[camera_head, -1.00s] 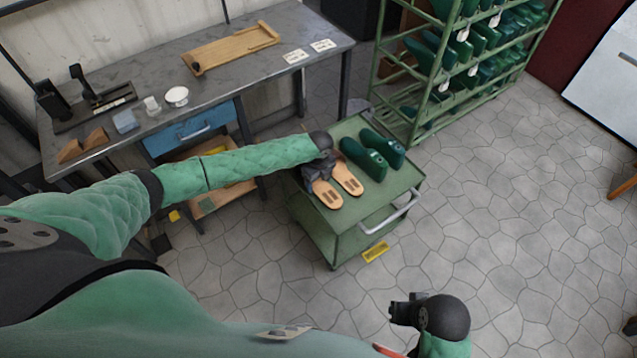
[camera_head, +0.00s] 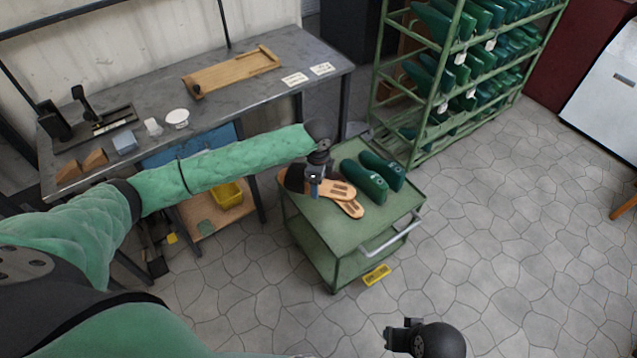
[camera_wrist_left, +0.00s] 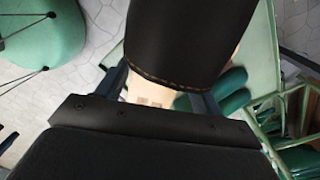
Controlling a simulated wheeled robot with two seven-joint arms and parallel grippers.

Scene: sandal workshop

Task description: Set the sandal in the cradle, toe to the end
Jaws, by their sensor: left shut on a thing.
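My left gripper (camera_head: 315,183) is shut on a sandal (camera_head: 337,188) with a tan sole and dark strap, above the green cart. In the left wrist view, the dark stitched strap (camera_wrist_left: 190,40) fills the space in front of the fingers, with a bit of sole below. A second sandal (camera_head: 351,208) lies on the cart, partly hidden by the held one. A wooden board with raised ends, seemingly the cradle (camera_head: 230,74), lies empty on the workbench. My right gripper (camera_head: 392,338) is at the bottom edge, away from everything; its jaw opening is unclear.
Two green shoe lasts (camera_head: 365,182) stand on the cart (camera_head: 325,228), right beside the sandals. The grey workbench (camera_head: 232,105) also holds two white cards, a white bowl (camera_head: 177,118), wooden blocks and a black tool. A green rack (camera_head: 448,95) of lasts stands behind the cart.

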